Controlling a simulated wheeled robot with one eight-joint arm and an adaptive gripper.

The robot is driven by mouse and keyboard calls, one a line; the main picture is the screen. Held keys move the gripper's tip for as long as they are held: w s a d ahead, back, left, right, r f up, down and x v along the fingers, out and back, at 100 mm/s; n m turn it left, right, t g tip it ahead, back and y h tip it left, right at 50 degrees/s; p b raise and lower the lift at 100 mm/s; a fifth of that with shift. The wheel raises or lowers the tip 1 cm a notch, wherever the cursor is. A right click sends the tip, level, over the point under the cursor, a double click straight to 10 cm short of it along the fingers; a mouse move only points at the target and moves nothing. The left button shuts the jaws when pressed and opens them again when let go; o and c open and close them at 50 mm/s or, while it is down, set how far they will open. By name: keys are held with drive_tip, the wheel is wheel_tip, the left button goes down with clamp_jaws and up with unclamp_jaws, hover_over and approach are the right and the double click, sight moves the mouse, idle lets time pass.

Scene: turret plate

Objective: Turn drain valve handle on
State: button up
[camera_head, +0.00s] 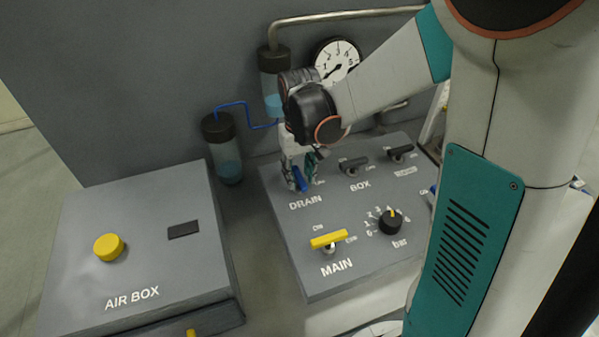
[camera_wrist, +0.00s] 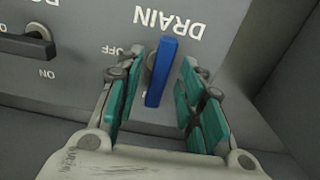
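The blue drain valve handle (camera_wrist: 161,72) sits on the grey panel by the word DRAIN, which is upside down in the wrist view. An OFF label shows to its left there; any ON label is not clearly readable. In the head view the blue handle (camera_head: 300,179) is partly covered by my gripper (camera_head: 299,178). My gripper (camera_wrist: 158,80) is open, with one teal-padded finger on each side of the handle. The handle's long side runs roughly along the fingers. Gaps show on both sides, and the fingers do not appear to touch it.
Dark BOX handle (camera_head: 353,165) and another dark handle (camera_head: 401,153) lie right of the drain handle. The yellow MAIN handle (camera_head: 329,239) and black bar knob (camera_head: 390,221) are nearer. The air box (camera_head: 150,255) stands left; a gauge (camera_head: 337,60) and bottles stand behind.

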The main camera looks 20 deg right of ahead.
sight(300, 177)
wheel_tip(300, 177, up, 12)
idle(0.7)
drive_tip(key=s+t+b, duration=0.1)
drive_tip(key=s+t, duration=0.6)
drive_tip(key=s, duration=0.8)
drive_tip(key=shift+r, duration=0.15)
